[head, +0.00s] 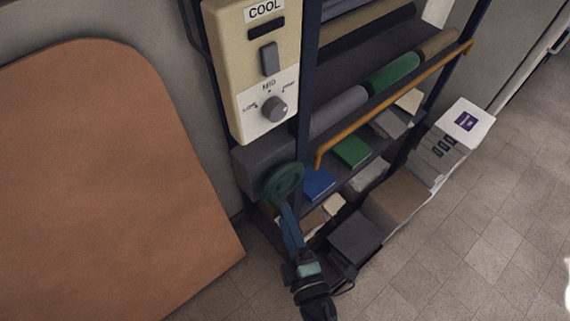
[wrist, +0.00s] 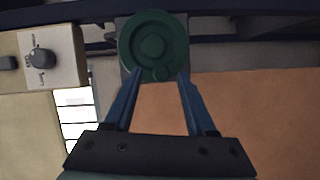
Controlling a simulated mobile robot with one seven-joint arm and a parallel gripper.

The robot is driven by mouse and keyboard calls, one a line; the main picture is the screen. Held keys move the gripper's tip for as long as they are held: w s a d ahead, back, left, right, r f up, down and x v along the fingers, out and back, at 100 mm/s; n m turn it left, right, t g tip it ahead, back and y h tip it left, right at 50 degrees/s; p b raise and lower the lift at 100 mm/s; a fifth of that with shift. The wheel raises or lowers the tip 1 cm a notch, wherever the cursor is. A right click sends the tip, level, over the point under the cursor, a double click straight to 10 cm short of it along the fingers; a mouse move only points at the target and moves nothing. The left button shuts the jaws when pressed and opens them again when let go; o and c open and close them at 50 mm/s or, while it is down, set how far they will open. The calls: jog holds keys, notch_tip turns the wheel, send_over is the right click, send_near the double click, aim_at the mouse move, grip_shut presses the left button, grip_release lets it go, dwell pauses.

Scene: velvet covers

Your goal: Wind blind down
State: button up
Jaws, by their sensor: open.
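A round green wheel (head: 284,183) is mounted on a dark grey box (head: 250,166) under the cream control panel. In the wrist view the green wheel (wrist: 152,45) faces me, with a raised hub and a small round knob (wrist: 160,74) at its rim. My gripper (head: 287,212) has blue fingers and reaches up to the wheel from below. In the wrist view my gripper (wrist: 159,79) is open, its fingertips on either side of the small knob. I cannot tell whether the fingers touch it. I cannot make out a blind for certain.
The cream panel (head: 252,70) marked COOL carries a slider and a dial. Right of it, a dark rack holds rolls, books and an orange rail (head: 390,102). White boxes (head: 466,122) stand on the tiled floor. A large brown board (head: 105,190) stands at left.

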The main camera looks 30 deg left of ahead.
jog(key=b+v, duration=0.3)
jog(key=v, duration=0.8)
jog(key=shift+s, duration=0.2)
jog(key=w+d+r+m+t+h+b, duration=0.1)
jog(key=w+d+r+m+t+h, duration=0.25)
jog(key=r, duration=0.55)
jog(key=w+r+m+t+h+b, duration=0.1)
jog(key=w+r+m+t+h, duration=0.1)
jog(key=w+r+m+t, duration=0.6)
jog(key=w+d+r+m+t+h+b, duration=0.15)
jog(key=w+r, duration=0.25)
jog(key=r, duration=0.7)
jog(key=s+d+r+m+t+h+b, duration=0.1)
jog(key=d+r+m+h, duration=0.1)
jog(key=r+m+h, duration=0.4)
jog(key=d+r+m+t+h+b, duration=0.1)
jog(key=d+r+m+h, duration=0.25)
jog(key=r+m, duration=0.4)
jog(key=s+a+r+y+b, duration=0.1)
jog(key=s+a+r+y, duration=0.2)
jog(key=r, duration=0.7)
jog(key=shift+s+a+r+t, duration=0.2)
jog(key=shift+s+a+t, duration=0.2)
jog(key=shift+s+a, duration=0.5)
